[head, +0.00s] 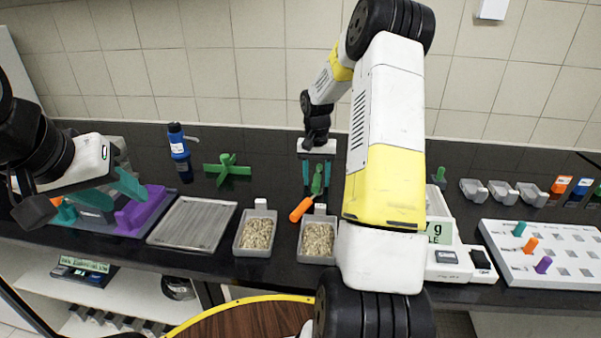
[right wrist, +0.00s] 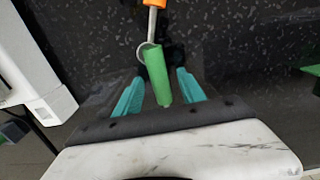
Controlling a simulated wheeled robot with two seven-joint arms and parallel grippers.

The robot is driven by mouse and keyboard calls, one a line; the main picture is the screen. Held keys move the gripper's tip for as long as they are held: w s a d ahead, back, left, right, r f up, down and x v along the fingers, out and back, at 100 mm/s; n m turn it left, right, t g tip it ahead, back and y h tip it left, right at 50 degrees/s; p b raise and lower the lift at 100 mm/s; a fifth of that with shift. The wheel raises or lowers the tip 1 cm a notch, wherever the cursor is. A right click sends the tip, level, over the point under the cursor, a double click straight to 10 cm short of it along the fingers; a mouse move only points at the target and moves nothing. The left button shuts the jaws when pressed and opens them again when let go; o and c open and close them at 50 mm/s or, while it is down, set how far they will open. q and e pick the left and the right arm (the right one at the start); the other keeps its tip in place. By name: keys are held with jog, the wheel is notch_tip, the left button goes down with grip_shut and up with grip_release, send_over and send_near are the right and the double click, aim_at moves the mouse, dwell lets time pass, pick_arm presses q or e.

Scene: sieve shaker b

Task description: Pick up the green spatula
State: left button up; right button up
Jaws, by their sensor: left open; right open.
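A green handle, apparently the green spatula's (head: 317,179), is at the middle of the black bench in the head view. It also shows as a green cylinder in the right wrist view (right wrist: 157,76). My right gripper (head: 316,187) is open, pointing down, with teal fingers on either side of it. In the right wrist view the fingers (right wrist: 159,84) straddle the green part with gaps showing. A grey shaft and an orange piece (right wrist: 156,3) lie beyond it; whether they join the green part I cannot tell. My left gripper (head: 112,192) is open and empty at the left.
An orange handle (head: 301,210) lies close to the green one. Two trays of grains (head: 255,250) stand in front. A green cross-shaped stand (head: 228,168) is behind left. A scale (head: 447,262) and a white peg board (head: 548,255) are at right. My right arm hides part of the bench.

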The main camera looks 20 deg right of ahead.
aim_at(305, 193)
grip_shut()
jog(key=r, duration=0.9)
jog(key=shift+a+r, duration=0.1)
jog(key=shift+a, duration=0.1)
jog(key=shift+s+a+f+m, duration=0.4)
jog(key=shift+a+f+m, duration=0.35)
jog(key=shift+f, duration=0.65)
jog(key=shift+s+a+f+m, duration=0.35)
jog(key=shift+a+f+m, duration=0.3)
jog(key=shift+f, duration=0.75)
jog(key=shift+s+a+f+m, duration=0.4)
jog(key=shift+a+f+m, duration=0.35)
jog(key=shift+f, duration=0.65)
jog(key=shift+d+f, duration=0.1)
jog(key=shift+f, duration=0.35)
